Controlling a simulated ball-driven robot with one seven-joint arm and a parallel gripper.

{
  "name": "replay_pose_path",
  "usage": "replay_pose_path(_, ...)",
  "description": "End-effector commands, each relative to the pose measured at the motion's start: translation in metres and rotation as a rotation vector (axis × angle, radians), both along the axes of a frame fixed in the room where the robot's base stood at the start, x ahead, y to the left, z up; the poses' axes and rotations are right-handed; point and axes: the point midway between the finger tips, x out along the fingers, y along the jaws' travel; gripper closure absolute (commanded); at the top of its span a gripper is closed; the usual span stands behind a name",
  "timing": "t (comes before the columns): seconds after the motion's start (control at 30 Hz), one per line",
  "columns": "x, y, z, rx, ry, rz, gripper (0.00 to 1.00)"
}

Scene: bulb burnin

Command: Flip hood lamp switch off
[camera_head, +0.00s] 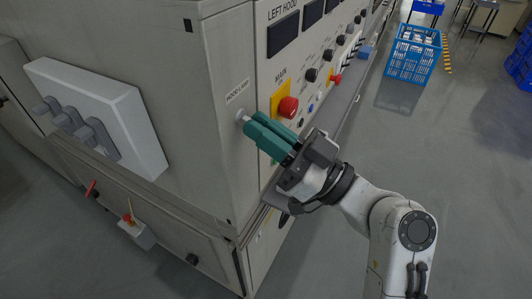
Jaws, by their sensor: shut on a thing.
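The hood lamp switch (242,116) is a small pale knob on the narrow front face of the grey cabinet, just below the "HOOD LAMP" label (237,91). My gripper (252,123) has teal fingers that reach left to the switch. The fingers lie close together and are shut on the switch, with their tips covering part of it. The switch's exact lever position is hidden by the fingertips.
A red MAIN knob (288,107) on a yellow plate sits just right of my fingers. More knobs and a ledge (345,92) run along the panel. A white box (130,125) with grey levers is at left. Blue crate (413,55) stands on open floor.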

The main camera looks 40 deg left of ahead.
Motion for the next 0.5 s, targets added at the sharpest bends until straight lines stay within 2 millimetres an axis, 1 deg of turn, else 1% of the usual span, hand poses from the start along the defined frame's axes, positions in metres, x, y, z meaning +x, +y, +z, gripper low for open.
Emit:
replay_pose_path(0.03,0.0001,-0.0002,-0.0117,0.023,0.004,-0.001,1.00)
replay_pose_path(0.5,-0.0006,0.0026,-0.0142,0.188,0.044,0.000,1.00)
